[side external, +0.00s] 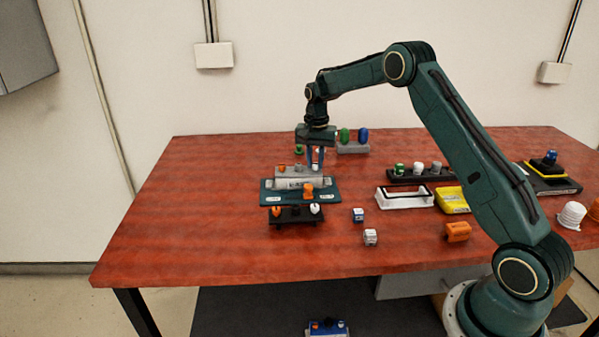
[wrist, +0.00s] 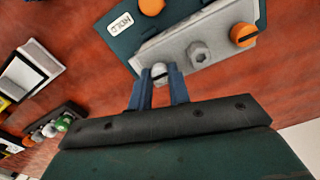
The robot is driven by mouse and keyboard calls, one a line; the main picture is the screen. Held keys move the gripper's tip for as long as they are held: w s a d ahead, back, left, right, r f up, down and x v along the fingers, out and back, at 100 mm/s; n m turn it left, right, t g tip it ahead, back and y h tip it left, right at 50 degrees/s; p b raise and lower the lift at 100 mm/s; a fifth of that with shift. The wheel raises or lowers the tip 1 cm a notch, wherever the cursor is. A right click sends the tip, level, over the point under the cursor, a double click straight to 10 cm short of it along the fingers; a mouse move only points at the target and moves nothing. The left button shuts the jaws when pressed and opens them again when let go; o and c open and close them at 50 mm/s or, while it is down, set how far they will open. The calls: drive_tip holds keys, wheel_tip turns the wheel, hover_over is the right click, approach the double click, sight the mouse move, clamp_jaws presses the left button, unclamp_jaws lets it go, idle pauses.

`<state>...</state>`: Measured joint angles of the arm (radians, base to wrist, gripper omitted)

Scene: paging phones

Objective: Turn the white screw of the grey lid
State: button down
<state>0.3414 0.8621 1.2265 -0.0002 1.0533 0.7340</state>
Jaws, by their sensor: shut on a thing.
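The grey lid (side external: 290,183) lies on a dark teal board (side external: 328,197) at the left middle of the table. In the wrist view the lid (wrist: 220,25) carries an orange screw (wrist: 243,35), a grey hexagonal screw (wrist: 198,53) and the white screw (wrist: 159,71) with a dark slot. My gripper (side external: 316,166) points down over the right part of the lid. In the wrist view its blue fingers (wrist: 160,77) are shut on the white screw's head, one on each side. The screw's lower part is hidden in the side view.
A black stand with orange and white knobs (side external: 294,216) is in front of the board. A grey block (side external: 352,148) with green and blue pegs stands behind.

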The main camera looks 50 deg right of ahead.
sight(315, 163)
idle(0.3)
drive_tip(key=c, duration=1.3)
unclamp_jaws()
drive_tip(key=shift+r, duration=0.1)
wheel_tip(315, 163, up, 14)
